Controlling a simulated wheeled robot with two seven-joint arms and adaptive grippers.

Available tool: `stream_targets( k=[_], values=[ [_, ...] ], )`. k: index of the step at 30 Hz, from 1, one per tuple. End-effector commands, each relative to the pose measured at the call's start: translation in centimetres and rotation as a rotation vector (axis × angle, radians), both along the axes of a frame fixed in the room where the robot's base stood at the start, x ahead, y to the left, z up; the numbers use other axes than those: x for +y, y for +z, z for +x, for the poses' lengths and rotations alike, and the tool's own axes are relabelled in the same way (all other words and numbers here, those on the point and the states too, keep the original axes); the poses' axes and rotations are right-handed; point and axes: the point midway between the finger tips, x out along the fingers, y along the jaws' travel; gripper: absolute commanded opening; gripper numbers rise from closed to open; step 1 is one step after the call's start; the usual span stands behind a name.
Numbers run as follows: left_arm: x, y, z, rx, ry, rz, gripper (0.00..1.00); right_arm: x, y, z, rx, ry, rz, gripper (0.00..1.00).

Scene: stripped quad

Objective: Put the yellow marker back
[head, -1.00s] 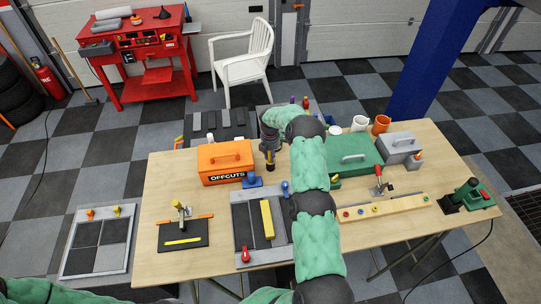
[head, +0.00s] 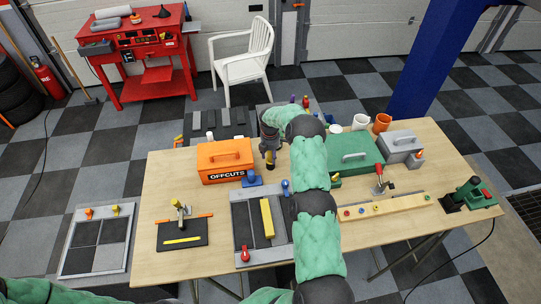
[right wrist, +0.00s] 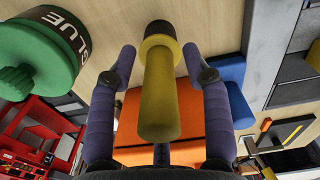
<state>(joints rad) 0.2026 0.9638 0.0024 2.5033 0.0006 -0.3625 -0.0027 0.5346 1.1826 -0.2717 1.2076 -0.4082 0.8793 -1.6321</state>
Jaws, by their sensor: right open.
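The yellow marker (right wrist: 160,95) shows in the right wrist view as a thick yellow cylinder with a dark collar at its far end, against the wooden table top. My right gripper (right wrist: 159,58) is open, with one finger on each side of the marker; gaps show between the fingers and it. In the head view my right gripper (head: 269,163) is low over the table, just right of the orange OFFCUTS box (head: 225,162), and the marker is mostly hidden there. My left gripper is out of view.
A green glue container (right wrist: 35,55) stands close by in the right wrist view. A blue piece (head: 252,180) and a grey tray with a yellow bar (head: 267,218) lie in front. A green case (head: 352,152) is to the right.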

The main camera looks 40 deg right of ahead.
Motion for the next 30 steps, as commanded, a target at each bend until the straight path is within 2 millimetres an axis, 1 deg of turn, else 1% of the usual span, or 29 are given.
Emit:
stream_targets(
  k=[6,9,14,18,21,24,30],
  values=[
    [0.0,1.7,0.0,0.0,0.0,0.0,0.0,0.0,1.5,0.0,0.0,0.0,0.0,0.49],
    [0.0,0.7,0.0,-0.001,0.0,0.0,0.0,-0.1,3.1,0.1,-0.005,0.0,-0.002,0.49],
    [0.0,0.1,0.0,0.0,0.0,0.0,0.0,0.0,6.1,0.1,-0.004,0.0,-0.001,0.49],
    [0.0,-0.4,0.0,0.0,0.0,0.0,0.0,0.1,8.9,0.1,-0.003,0.001,-0.002,0.49],
    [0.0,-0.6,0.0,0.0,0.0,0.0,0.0,0.1,10.5,0.1,-0.002,0.001,-0.001,0.49],
    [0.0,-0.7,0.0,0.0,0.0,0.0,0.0,0.0,11.7,0.1,-0.002,0.0,-0.001,0.49],
    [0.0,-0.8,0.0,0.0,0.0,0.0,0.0,0.1,12.9,0.1,-0.001,0.0,0.0,0.49]
  ],
)
